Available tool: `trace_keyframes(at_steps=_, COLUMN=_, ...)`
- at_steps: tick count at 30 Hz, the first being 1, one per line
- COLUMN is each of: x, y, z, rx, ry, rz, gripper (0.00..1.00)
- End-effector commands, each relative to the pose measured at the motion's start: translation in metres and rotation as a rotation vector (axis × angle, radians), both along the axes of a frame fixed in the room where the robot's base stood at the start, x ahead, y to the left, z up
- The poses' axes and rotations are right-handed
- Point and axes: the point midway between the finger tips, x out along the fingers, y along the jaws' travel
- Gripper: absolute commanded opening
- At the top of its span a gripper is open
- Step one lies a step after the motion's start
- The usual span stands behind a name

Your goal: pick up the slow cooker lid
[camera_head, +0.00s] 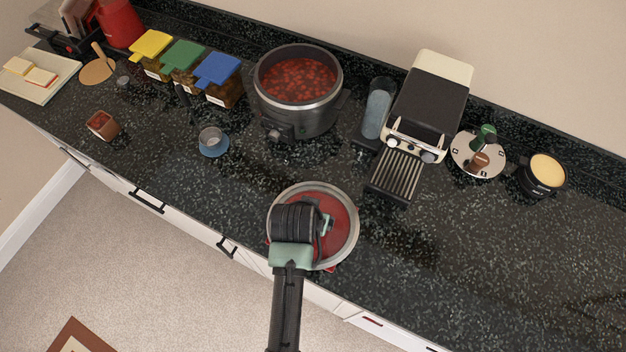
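A dark slow cooker (272,108) full of red food stands uncovered on the counter, a little left of the picture's middle. A round, pale-rimmed piece with a reddish middle, seemingly the slow cooker lid (346,222), is nearer me at the counter's front edge. My gripper (325,224) is over this lid and covers its left and middle parts. My wrist hides the fingers and the lid's handle, so I cannot tell whether they touch, or whether the lid rests on the counter or is raised.
A coffee machine (428,100) with a drip tray stands right of the cooker. Jars with yellow, green and blue lids (217,69) stand to its left, with a small blue-based cup (212,142) in front. A round stand (470,150) is farther right. The right front counter is clear.

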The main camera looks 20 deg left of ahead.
Motion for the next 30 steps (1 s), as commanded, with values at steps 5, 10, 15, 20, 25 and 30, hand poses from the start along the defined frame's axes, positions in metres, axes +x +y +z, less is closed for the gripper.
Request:
trace_keyframes(at_steps=5, x=-0.0001, y=0.0000, z=0.0002, rx=0.000, ry=0.000, rz=0.000, gripper=0.50)
trace_keyframes(at_steps=10, x=-0.0002, y=0.0001, z=0.0002, rx=0.000, ry=0.000, rz=0.000, gripper=0.20)
trace_keyframes(at_steps=15, x=-0.0003, y=0.0001, z=0.0003, rx=0.000, ry=0.000, rz=0.000, gripper=0.00)
trace_keyframes(at_steps=20, x=-0.0003, y=0.0001, z=0.0003, rx=0.000, ry=0.000, rz=0.000, gripper=0.00)
trace_keyframes(at_steps=25, x=0.0007, y=0.0003, z=0.0015, rx=0.000, ry=-0.003, rz=0.000, gripper=0.00)
trace_keyframes(at_steps=30, x=0.0014, y=0.0005, z=0.0055, rx=0.002, ry=-0.006, rz=0.000, gripper=0.00)
